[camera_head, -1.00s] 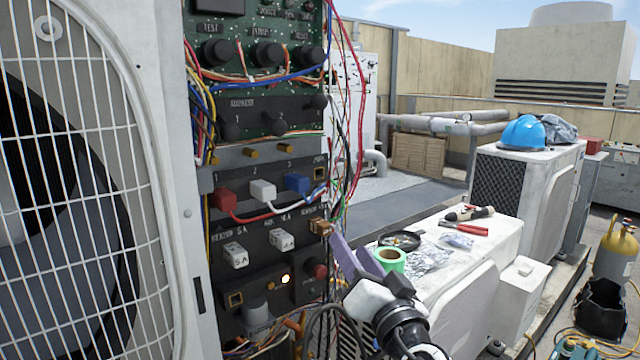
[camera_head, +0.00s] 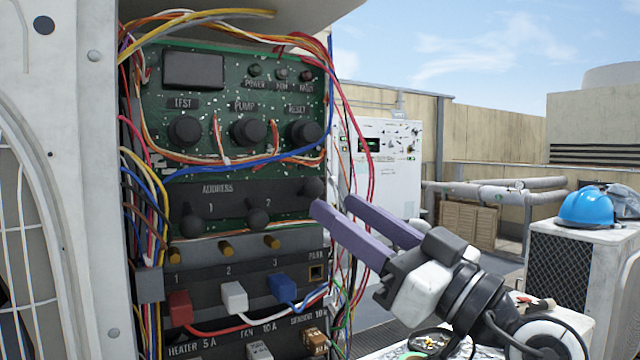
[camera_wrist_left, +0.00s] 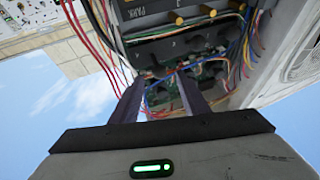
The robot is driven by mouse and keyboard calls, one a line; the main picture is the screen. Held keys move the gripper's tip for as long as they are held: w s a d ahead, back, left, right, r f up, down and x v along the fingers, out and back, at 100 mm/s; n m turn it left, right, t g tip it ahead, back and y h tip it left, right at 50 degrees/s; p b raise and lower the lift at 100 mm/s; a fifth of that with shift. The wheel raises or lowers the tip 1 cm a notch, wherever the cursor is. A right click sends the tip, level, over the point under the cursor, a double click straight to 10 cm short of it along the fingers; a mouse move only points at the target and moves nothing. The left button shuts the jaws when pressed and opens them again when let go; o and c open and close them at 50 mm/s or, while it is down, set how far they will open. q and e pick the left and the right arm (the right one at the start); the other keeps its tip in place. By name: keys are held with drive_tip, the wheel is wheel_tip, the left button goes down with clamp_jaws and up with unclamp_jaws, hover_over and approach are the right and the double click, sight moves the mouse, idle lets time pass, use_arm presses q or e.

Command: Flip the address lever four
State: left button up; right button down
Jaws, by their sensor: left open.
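The address panel (camera_head: 235,190) is a dark strip below the green circuit board. It carries black ball-ended levers. The levers beside marks 1 (camera_head: 191,225) and 2 (camera_head: 258,218) hang down. The rightmost lever (camera_head: 313,187) has its knob higher up; no number 4 is legible by it. My left gripper (camera_head: 334,206) has purple fingers, open and empty. Its tips are just right of and below the rightmost knob; contact cannot be told. In the left wrist view, the open fingers (camera_wrist_left: 160,92) point at the panel and wiring, seen upside down. My right gripper is not in view.
Loose wires (camera_head: 360,150) hang along the cabinet's right edge near my fingers. Black knobs (camera_head: 249,131) sit above the panel; brass pegs (camera_head: 226,248) and coloured plugs (camera_head: 234,297) sit below. A blue helmet (camera_head: 586,208) lies on a condenser (camera_head: 570,255) at right.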

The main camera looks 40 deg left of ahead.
sight(320, 194)
use_arm(q)
drive_tip(key=p+x, duration=0.1)
drive_tip(key=x, duration=0.5)
drive_tip(key=shift+r, duration=0.1)
drive_tip(key=shift+a+r, duration=0.1)
drive_tip(key=shift+a, duration=0.4)
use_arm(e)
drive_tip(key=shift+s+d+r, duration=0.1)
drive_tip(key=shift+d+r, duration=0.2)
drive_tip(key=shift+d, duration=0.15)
use_arm(q)
drive_tip(key=c, duration=1)
drive_tip(key=shift+w+r+h, duration=0.1)
drive_tip(key=shift+h, duration=0.3)
clamp_jaws()
drive_tip(key=shift+r+m, duration=0.2)
drive_tip(key=shift+m, duration=0.1)
unclamp_jaws()
drive_tip(key=shift+a+r+h, duration=0.1)
drive_tip(key=shift+r+h, duration=0.05)
drive_tip(key=shift+h, duration=0.35)
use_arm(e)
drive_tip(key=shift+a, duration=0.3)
